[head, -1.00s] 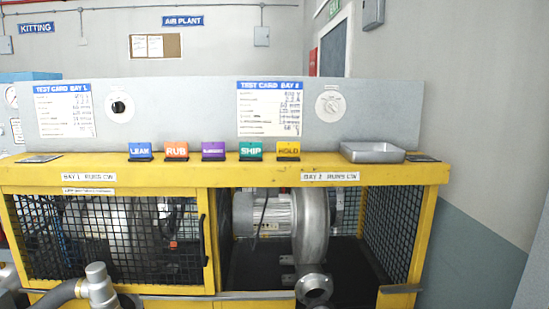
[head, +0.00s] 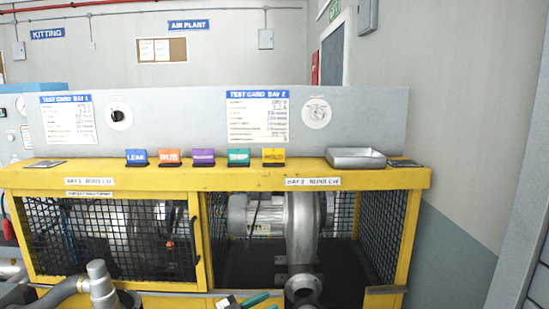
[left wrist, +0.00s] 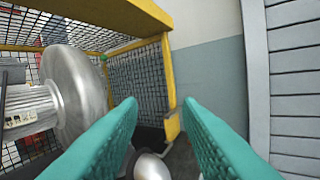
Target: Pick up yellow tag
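The yellow tag (head: 274,157), marked HOLD, stands at the right end of a row of coloured tags on the yellow bench ledge in the head view. Nothing touches it, and it is not visible in the left wrist view. My left gripper (head: 268,301) shows at the bottom edge of the head view, with teal fingers, well below the tag and in front of the lower bay. In the left wrist view my left gripper (left wrist: 160,102) is open, with nothing between its fingers. My right gripper is not in view.
Blue, orange, purple and green (head: 238,158) tags stand left of the yellow one. A metal tray (head: 355,158) sits to its right on the ledge (head: 140,180). Below, a blower (head: 302,235) sits in the open right bay beside mesh panels (head: 384,235).

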